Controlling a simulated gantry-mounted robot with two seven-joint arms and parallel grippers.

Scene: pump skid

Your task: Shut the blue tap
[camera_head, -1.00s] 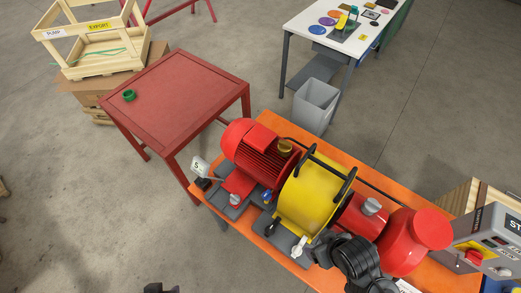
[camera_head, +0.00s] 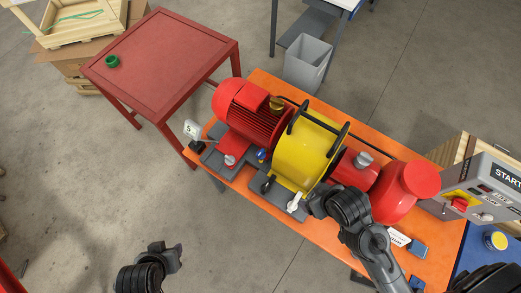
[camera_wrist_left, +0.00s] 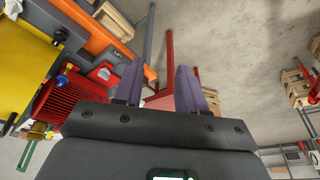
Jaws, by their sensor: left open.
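A small blue tap (camera_head: 262,155) sits on the pump skid between the red motor (camera_head: 252,110) and the yellow guard (camera_head: 305,150), on the near side. It is small, and its handle position is unclear. My left gripper (camera_head: 176,258) is over the floor at the lower left, well apart from the tap. In the left wrist view its two fingers (camera_wrist_left: 158,88) are spread with nothing between them. My right gripper (camera_head: 316,205) is at the near edge of the skid, close to a white-handled tap (camera_head: 295,203); its fingers are not clear, nor whether it touches that tap.
A grey control box (camera_head: 485,190) stands at the right. Floor in front of the skid is clear.

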